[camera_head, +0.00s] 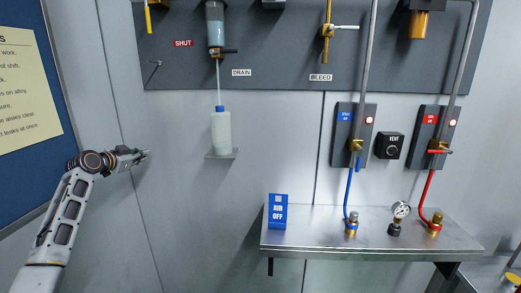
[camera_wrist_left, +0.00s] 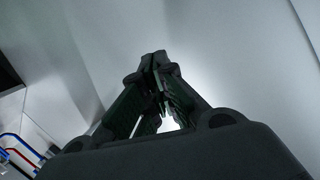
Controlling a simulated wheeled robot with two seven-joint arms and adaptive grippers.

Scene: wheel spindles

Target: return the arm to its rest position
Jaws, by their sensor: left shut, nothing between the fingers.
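My left gripper (camera_head: 145,154) is at the left of the head view, in front of the bare grey wall, with its arm coming up from the lower left. It points to the right and is apart from everything around it. In the left wrist view its fingers (camera_wrist_left: 158,62) meet at the tips, shut with nothing between them. My right gripper does not show in either view.
A white bottle (camera_head: 221,133) with a blue cap stands on a small wall shelf (camera_head: 222,154) right of the gripper. A metal bench (camera_head: 310,240) holds a blue AIR OFF sign (camera_head: 278,211), a gauge (camera_head: 401,210) and hose fittings. A blue notice board (camera_head: 50,85) is at left.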

